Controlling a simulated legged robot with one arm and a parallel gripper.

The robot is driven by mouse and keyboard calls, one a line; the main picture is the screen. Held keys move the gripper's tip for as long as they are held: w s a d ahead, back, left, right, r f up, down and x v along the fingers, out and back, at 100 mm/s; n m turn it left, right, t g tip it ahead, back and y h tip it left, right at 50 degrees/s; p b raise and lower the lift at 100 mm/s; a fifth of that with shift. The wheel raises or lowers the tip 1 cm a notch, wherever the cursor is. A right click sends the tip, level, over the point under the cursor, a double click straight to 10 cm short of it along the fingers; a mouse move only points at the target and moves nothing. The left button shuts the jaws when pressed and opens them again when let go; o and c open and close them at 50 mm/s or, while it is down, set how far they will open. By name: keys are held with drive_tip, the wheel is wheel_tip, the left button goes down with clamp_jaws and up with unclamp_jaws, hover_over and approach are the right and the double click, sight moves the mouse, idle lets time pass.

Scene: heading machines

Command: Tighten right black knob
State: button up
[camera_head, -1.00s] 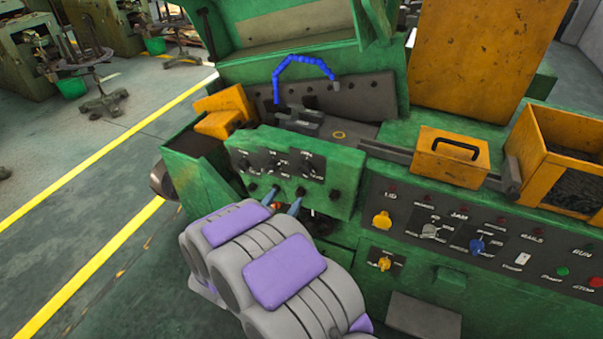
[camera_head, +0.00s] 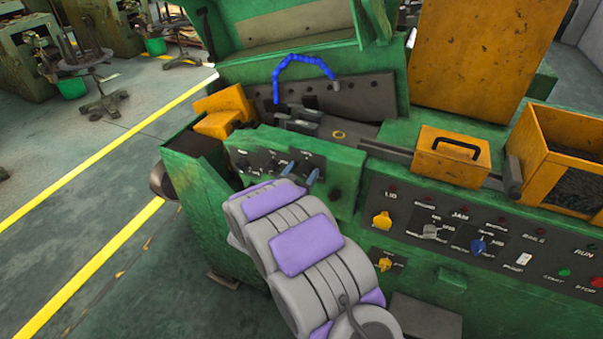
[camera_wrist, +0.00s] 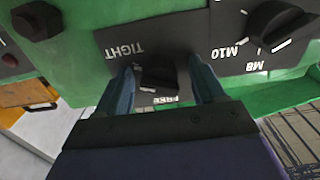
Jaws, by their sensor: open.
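The right black knob (camera_wrist: 160,76) sits on a dark plate lettered TIGHT, which appears upside down in the wrist view. A second word below it is partly covered. My gripper (camera_wrist: 162,74) is open, with one blue-grey finger on each side of the knob. I cannot tell whether either finger touches it. In the head view, my gripper (camera_head: 300,171) is at the right part of the small dark control panel (camera_head: 258,158), and its fingers largely hide this knob. Another black knob (camera_wrist: 279,24), beside M8 and M10 marks, is at the upper right of the wrist view.
A dark round knob (camera_wrist: 36,20) is at the wrist view's upper left. The green machine carries a yellow box with a handle (camera_head: 450,157) and a larger button panel (camera_head: 500,232) to the right. A blue hose (camera_head: 305,60) arches above. Open floor lies left.

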drive_tip(key=shift+c, duration=0.2)
drive_tip(key=c, duration=1)
drive_tip(key=shift+m+b, duration=0.4)
drive_tip(key=shift+m, duration=0.2)
drive_tip(key=o, duration=1)
drive_tip(key=shift+o, duration=0.2)
drive_tip(key=p+v, duration=0.1)
drive_tip(key=v, duration=1.6)
drive_tip(key=shift+s, duration=0.15)
